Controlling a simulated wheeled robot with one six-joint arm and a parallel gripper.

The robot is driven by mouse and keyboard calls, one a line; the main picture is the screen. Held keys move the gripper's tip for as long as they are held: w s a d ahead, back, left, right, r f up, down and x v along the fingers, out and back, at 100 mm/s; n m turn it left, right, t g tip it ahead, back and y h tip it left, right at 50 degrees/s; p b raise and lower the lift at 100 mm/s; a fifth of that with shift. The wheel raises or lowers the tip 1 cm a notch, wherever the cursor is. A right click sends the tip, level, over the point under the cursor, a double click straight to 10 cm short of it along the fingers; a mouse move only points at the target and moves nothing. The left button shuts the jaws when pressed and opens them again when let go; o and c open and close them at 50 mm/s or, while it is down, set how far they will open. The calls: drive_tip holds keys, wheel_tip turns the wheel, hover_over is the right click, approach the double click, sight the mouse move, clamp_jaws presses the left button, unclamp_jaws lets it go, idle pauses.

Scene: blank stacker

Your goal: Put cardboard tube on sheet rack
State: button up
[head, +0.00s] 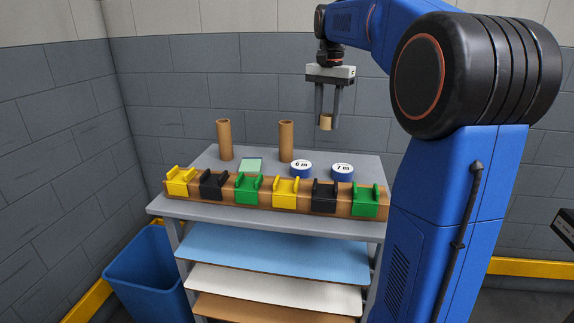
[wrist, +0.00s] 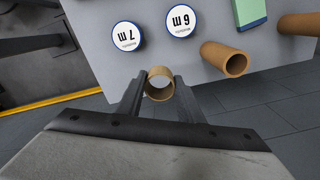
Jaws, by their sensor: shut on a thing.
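My gripper (head: 327,116) is shut on a short brown cardboard tube (head: 326,123), held in the air above the back right of the sheet rack (head: 270,222). In the wrist view the tube (wrist: 151,92) is seen end-on as an open ring between the two fingers. It is apart from the rack's grey top. Two taller cardboard tubes stand upright on the top, one at the left (head: 224,140) and one near the middle (head: 286,141). The rack has shelves with blue, white and brown sheets.
A wooden bar (head: 266,190) with yellow, black and green holders runs along the front. Behind it are a green pad (head: 251,166) and two rolls, "6 m" (head: 301,168) and "7 m" (head: 342,171). A blue bin (head: 148,272) stands left. The back right top looks clear.

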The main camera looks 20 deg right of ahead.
drive_tip(key=f+n, duration=0.1)
drive_tip(key=n, duration=0.1)
approach(324, 163)
drive_tip(key=shift+f, duration=3)
drive_tip(key=o, duration=1)
drive_tip(key=shift+f, duration=0.1)
wheel_tip(324, 163, up, 12)
